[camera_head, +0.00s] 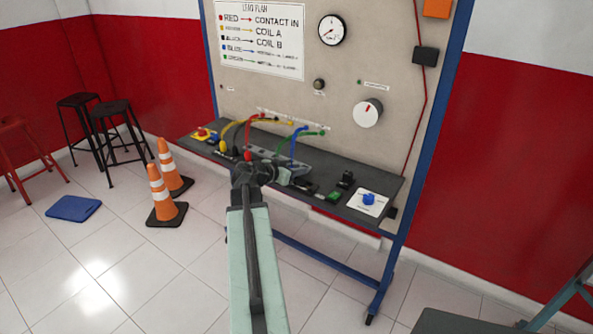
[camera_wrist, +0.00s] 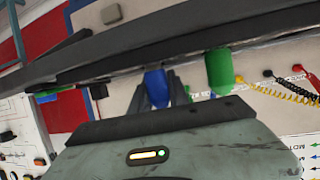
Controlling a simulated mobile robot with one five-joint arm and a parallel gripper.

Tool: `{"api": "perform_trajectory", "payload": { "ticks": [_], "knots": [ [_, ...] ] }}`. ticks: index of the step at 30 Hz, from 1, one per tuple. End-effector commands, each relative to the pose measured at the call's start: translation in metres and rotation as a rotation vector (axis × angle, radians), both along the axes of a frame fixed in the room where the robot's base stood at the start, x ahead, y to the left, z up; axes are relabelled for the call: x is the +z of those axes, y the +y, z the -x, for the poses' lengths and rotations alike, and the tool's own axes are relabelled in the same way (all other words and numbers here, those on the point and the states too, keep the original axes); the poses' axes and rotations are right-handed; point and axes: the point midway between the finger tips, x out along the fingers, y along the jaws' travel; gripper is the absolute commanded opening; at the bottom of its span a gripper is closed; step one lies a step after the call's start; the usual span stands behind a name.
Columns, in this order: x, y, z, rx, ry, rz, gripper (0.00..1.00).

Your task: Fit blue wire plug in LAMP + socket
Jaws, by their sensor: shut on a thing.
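The blue wire (camera_head: 294,145) arcs from the back panel down towards the shelf in the head view. In the wrist view the blue plug (camera_wrist: 155,86) sits between the two fingers of my gripper (camera_wrist: 158,90), which are shut on it. In the head view my gripper (camera_head: 286,174) is over the shelf at the lower end of the blue wire, partly hidden by my own arm. The plug's tip is hidden. I cannot make out which socket is LAMP +; the small labels are unreadable.
Red (camera_head: 248,135) and yellow (camera_head: 228,130) wires stand to the left. A green block (camera_head: 334,196) and blue knob (camera_head: 369,199) are on the shelf at right.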

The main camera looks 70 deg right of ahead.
Motion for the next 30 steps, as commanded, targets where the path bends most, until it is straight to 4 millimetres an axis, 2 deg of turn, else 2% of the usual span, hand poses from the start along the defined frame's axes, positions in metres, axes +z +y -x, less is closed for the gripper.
{"api": "perform_trajectory", "payload": {
  "ticks": [6, 7, 8, 20, 30],
  "knots": [
    [-0.004, 0.0, 0.0, 0.0, 0.0, 0.0, 0.0],
    [-0.004, 0.0, 0.0, 0.0, 0.0, 0.0, 0.27],
    [-0.003, 0.0, 0.0, 0.0, 0.0, 0.0, 0.32],
    [0.0, 0.003, -0.002, 0.001, 0.0, 0.0, 0.32],
    [0.018, 0.027, -0.012, 0.002, 0.0, 0.0, 0.32]
  ]
}}
